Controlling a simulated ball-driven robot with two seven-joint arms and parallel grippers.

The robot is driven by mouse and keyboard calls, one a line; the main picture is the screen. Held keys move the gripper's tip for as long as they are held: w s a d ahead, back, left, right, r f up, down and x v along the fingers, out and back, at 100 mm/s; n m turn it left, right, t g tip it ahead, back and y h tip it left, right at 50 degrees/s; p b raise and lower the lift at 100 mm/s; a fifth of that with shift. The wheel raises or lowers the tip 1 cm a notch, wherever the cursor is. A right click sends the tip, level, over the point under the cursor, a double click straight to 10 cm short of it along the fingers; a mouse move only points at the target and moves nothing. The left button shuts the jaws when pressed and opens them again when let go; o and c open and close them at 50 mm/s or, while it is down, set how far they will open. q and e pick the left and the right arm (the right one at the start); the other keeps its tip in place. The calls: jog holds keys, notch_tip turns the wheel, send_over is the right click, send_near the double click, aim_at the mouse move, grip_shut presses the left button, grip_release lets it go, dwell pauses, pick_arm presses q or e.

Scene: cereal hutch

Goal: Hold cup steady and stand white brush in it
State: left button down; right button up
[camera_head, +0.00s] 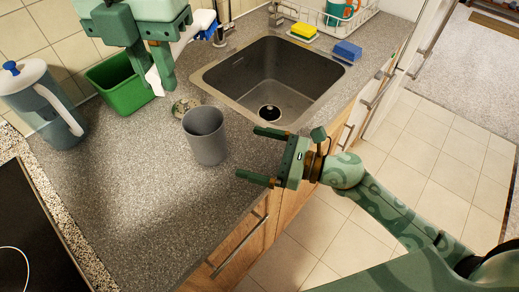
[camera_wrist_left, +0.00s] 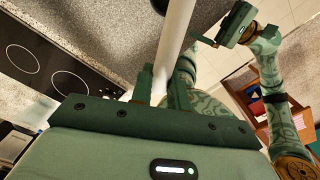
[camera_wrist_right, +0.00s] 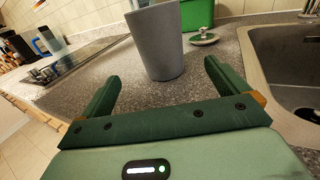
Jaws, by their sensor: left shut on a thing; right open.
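The grey cup (camera_head: 206,138) stands upright and empty-looking on the counter, left of the sink. It also shows in the right wrist view (camera_wrist_right: 157,42), ahead of my right fingers. My right gripper (camera_head: 248,154) is open to the right of the cup, its fingers pointing at it and apart from it. My left gripper (camera_head: 160,68) is shut on the handle of the white brush (camera_head: 198,22), up at the back left above the counter. The brush's white and blue head points up right. The handle (camera_wrist_left: 175,42) passes between the fingers in the left wrist view.
A green bin (camera_head: 122,88) and a blue-grey jug (camera_head: 42,100) stand at the back left. A small round metal item (camera_head: 182,107) lies behind the cup. The sink (camera_head: 265,75) is to the right, with sponges (camera_head: 347,50) behind. A hob (camera_head: 30,225) is at front left.

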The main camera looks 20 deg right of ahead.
aim_at(208, 140)
jog(key=x, duration=1.2)
jog(key=c, duration=1.1)
